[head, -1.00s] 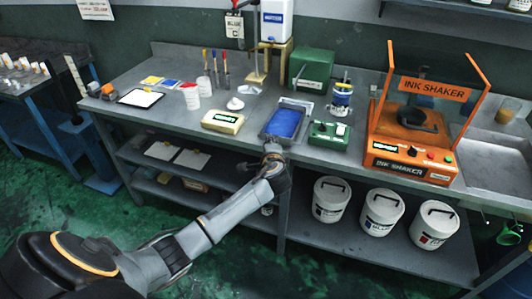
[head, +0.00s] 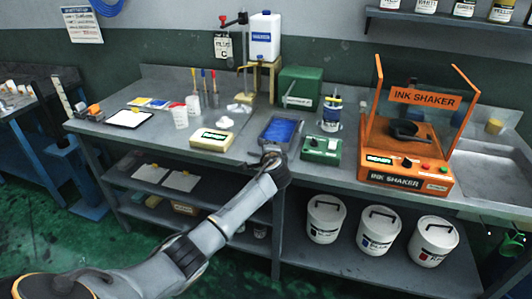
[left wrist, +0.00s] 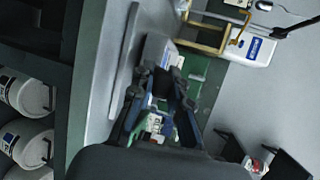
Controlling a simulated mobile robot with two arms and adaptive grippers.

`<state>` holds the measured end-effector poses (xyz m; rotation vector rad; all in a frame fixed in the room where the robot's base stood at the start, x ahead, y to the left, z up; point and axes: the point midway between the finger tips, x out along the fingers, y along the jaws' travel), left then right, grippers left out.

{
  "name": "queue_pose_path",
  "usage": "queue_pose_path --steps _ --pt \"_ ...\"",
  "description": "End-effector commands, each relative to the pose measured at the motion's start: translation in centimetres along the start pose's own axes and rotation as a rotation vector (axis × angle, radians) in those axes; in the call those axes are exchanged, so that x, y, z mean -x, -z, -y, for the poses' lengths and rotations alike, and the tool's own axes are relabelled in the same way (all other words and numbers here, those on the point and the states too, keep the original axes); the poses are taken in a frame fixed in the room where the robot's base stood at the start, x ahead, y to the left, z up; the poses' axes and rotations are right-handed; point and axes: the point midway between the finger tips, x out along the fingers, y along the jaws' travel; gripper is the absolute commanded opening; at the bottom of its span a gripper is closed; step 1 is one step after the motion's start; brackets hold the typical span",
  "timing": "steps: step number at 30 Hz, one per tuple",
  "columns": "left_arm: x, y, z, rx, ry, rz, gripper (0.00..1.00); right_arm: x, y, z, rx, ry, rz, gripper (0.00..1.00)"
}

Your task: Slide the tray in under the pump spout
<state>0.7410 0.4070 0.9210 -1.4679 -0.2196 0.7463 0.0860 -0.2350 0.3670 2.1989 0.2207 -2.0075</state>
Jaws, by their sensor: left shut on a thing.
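The tray (head: 266,136) is a grey shallow tray with blue in it, on the bench near its front edge. My left gripper (head: 270,153) is at the tray's near edge and shut on it; the fingers are hard to see in the head view. In the left wrist view the gripper (left wrist: 166,92) is dark, and what lies between its fingers is unclear. The pump's white tank (head: 264,38) stands on a wooden stand (head: 266,72) behind the tray, to its left. A thin spout shows at the stand's left side. My right gripper is not in view.
A green control box (head: 321,149) is right of the tray and a cream box (head: 212,139) left of it. A blue-and-white can (head: 331,114) and green case (head: 300,87) stand behind. The orange ink shaker (head: 408,160) is further right. Small white pieces lie before the stand.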

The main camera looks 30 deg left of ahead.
Motion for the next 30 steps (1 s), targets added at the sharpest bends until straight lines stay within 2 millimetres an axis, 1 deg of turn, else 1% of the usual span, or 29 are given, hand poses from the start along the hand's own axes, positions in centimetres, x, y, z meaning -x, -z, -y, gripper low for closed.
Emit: queue_pose_path --steps 13,14,15,17,18,26,30 --pt "-0.01 0.01 0.21 0.002 0.003 0.000 0.00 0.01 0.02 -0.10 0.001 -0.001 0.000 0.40" --pt "-0.01 0.01 0.20 0.002 0.003 0.000 0.20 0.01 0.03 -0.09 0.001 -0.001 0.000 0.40" --pt "-0.01 0.00 0.20 0.002 0.003 0.000 0.28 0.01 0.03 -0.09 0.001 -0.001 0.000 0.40" --pt "-0.01 0.00 0.19 0.002 0.003 0.000 0.41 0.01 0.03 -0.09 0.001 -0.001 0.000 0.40" --pt "-0.02 -0.01 0.18 0.001 0.002 0.000 0.43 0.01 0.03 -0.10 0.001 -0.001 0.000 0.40" --pt "-0.01 -0.02 -0.07 0.000 -0.002 0.001 0.43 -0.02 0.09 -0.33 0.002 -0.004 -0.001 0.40" --pt "0.56 0.01 -0.07 0.000 -0.001 0.000 0.43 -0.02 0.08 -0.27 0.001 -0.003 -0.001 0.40"
